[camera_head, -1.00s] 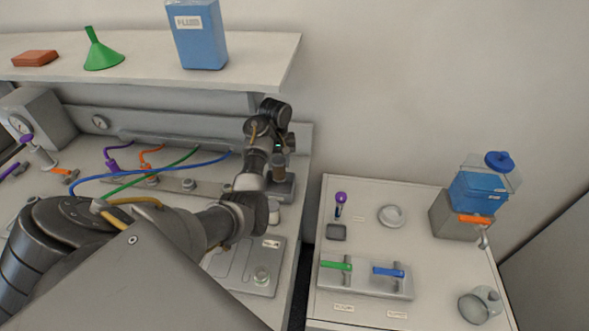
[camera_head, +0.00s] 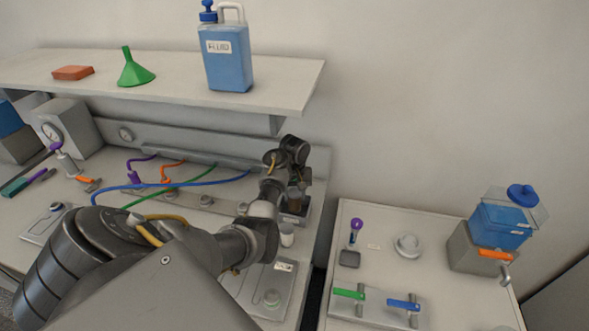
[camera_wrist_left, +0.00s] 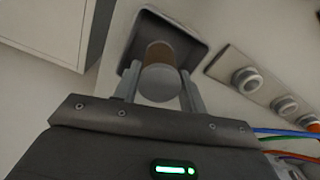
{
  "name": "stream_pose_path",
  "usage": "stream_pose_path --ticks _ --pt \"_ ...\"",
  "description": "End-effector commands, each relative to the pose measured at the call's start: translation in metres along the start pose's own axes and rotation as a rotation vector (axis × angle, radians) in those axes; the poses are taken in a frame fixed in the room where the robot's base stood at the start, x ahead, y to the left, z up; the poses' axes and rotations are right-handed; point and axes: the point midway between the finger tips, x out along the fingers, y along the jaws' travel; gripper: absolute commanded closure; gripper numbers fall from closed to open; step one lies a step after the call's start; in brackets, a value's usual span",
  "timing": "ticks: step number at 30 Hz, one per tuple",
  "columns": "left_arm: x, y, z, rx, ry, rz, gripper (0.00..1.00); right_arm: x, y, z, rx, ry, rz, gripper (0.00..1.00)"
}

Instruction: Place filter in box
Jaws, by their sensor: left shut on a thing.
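The filter, a brown cylinder with a pale round end, shows in the wrist view (camera_wrist_left: 160,75) and small in the head view (camera_head: 295,197). My left gripper (camera_wrist_left: 158,92) is shut on it, with one finger on each side. The box, a grey square open holder (camera_wrist_left: 198,52), lies right beyond the filter in the wrist view. In the head view the box (camera_head: 296,214) is at the bench's right end, under the filter. I cannot tell how far the filter reaches into it. My right gripper is not in view.
A shelf (camera_head: 290,85) with a blue fluid bottle (camera_head: 228,65) and a green funnel (camera_head: 135,72) overhangs the bench. Hoses (camera_head: 180,182) run along the bench left of the box. A small white cylinder (camera_head: 287,234) stands in front. A second table (camera_head: 375,225) is at right.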

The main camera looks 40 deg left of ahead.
Motion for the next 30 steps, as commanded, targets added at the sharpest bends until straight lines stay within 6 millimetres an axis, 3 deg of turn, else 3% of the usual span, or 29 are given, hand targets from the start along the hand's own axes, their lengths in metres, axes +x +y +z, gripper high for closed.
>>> stream_pose_path --ticks 7,8,13,23,26,30 --pt "0.005 0.0 0.0 0.0 -0.001 -0.001 0.85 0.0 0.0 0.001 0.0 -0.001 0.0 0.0" --pt "0.005 0.0 0.0 0.0 -0.001 -0.001 0.57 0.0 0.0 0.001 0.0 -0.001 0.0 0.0" --pt "0.005 0.0 0.0 0.0 -0.001 -0.001 0.37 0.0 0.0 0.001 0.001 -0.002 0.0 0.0" --pt "0.002 0.0 0.0 0.0 0.0 0.0 0.37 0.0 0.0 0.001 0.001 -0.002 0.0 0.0" --pt "-0.008 0.001 0.0 -0.001 0.001 0.002 0.37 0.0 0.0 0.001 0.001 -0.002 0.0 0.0" --pt "-0.034 0.016 0.001 0.02 0.003 0.002 0.37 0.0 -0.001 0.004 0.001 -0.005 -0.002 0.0"
